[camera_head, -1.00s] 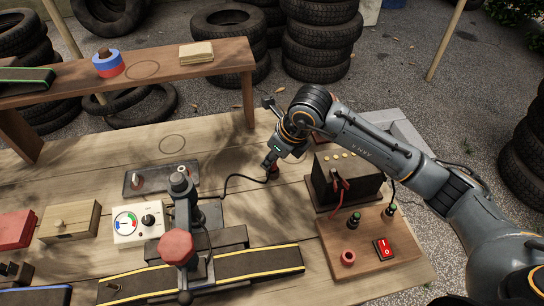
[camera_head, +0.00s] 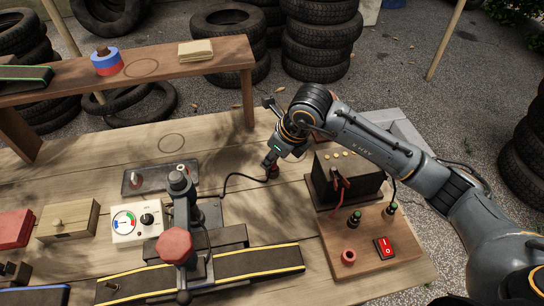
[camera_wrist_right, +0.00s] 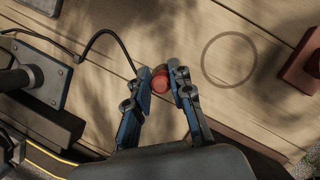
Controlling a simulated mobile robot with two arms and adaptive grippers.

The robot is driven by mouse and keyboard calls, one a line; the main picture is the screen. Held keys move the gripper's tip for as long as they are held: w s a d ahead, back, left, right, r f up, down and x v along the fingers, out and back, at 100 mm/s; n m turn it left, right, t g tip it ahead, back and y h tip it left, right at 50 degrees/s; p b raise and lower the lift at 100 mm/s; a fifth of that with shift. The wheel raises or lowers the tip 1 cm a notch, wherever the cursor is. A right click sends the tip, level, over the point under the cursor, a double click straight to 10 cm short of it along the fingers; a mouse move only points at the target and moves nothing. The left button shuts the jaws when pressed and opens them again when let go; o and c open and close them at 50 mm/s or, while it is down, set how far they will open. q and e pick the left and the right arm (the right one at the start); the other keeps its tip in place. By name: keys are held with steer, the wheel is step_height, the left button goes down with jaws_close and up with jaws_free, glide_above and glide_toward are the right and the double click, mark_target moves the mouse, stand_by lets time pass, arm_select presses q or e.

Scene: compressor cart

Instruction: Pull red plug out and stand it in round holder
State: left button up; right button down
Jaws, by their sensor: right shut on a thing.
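My right gripper (camera_head: 271,164) is shut on the red plug (camera_head: 273,173), over the wooden table behind the press. In the right wrist view the plug (camera_wrist_right: 160,80) is a round red body between the two fingertips (camera_wrist_right: 163,80). A black cable runs from it towards the press. I cannot tell whether its lower end touches the table. A red round cup with a dark opening (camera_head: 348,257) stands on the wooden board at front right and looks empty; I cannot tell whether it is the holder or a socket. My left gripper is not in view.
A dark box with red cables (camera_head: 345,183) stands right of my gripper, with a red switch (camera_head: 383,248) on the board before it. The press with a red knob (camera_head: 176,245) stands at the left. A drawn circle (camera_wrist_right: 229,60) marks bare table beside the plug.

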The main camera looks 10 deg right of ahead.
steer(key=shift+f+b, duration=0.35)
steer(key=shift+b, duration=0.35)
stand_by(0.7)
steer(key=c, duration=0.6)
jaws_free()
steer(key=shift+r+p, duration=1.95)
steer(key=shift+r, duration=1.6)
